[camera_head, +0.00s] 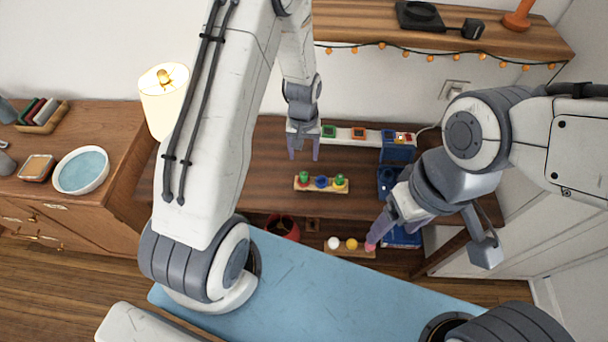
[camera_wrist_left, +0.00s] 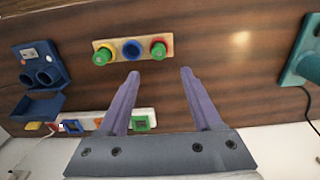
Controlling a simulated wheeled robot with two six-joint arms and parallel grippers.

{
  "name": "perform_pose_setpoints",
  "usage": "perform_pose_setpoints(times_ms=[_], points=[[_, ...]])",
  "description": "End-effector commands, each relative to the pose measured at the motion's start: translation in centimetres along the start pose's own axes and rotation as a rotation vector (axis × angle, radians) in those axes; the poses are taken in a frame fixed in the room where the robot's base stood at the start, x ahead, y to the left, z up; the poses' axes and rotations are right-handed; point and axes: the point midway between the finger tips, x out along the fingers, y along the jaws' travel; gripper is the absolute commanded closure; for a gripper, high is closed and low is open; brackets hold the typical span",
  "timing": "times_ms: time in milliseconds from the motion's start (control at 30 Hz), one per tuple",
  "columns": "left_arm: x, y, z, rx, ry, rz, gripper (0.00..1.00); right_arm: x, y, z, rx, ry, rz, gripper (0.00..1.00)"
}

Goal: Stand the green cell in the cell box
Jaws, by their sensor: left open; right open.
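A small wooden stand (camera_head: 321,188) on the brown desk has red, blue and yellow round places in a row. A green piece (camera_head: 304,177) shows at the red place and another green piece (camera_head: 340,180) at the yellow one. In the left wrist view, they are the green tops (camera_wrist_left: 158,50) and (camera_wrist_left: 102,56). The blue cell box (camera_head: 388,176) stands to the right; its two round holes (camera_wrist_left: 44,78) look dark and empty in the wrist view. My left gripper (camera_head: 303,154) is open and empty, behind the stand. My right gripper (camera_head: 378,236) is open, low at the desk's front right.
A white strip (camera_head: 345,134) with coloured frames lies along the desk's back. A low board with white, yellow and pink balls (camera_head: 351,244) and a red pot (camera_head: 284,228) are below the desk's front edge. The desk left of the stand is clear.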

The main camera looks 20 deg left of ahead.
Motion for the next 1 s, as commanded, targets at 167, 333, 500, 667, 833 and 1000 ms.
perform_pose_setpoints(times_ms=[167, 333, 500, 667, 833, 1000], points=[[2.5, 0.1, 0.2, 0.002, -0.004, -0.001, 0.34, -0.7, -0.1, 0.0, 0.0, 0.0, 0.0, 0.3], [3.4, 0.1, 0.2, 0.003, -0.002, -0.001, 0.34, -0.9, -0.1, 0.0, 0.0, 0.0, 0.0, 0.3], [5.1, 0.1, 0.6, 0.004, -0.006, -0.001, 0.34, -2.2, -0.2, -0.1, 0.001, 0.0, 0.0, 0.3], [7.3, 0.2, 0.7, 0.004, -0.005, -0.001, 0.34, -2.9, -0.2, -0.2, 0.001, 0.0, 0.0, 0.3], [8.4, 0.2, 0.6, 0.004, -0.002, 0.0, 0.34, -3.1, -0.2, -0.2, 0.0, 0.0, 0.0, 0.3], [8.5, 0.2, 0.6, 0.004, -0.001, 0.0, 0.34, -3.0, -0.2, -0.2, 0.0, 0.0, 0.0, 0.3]])
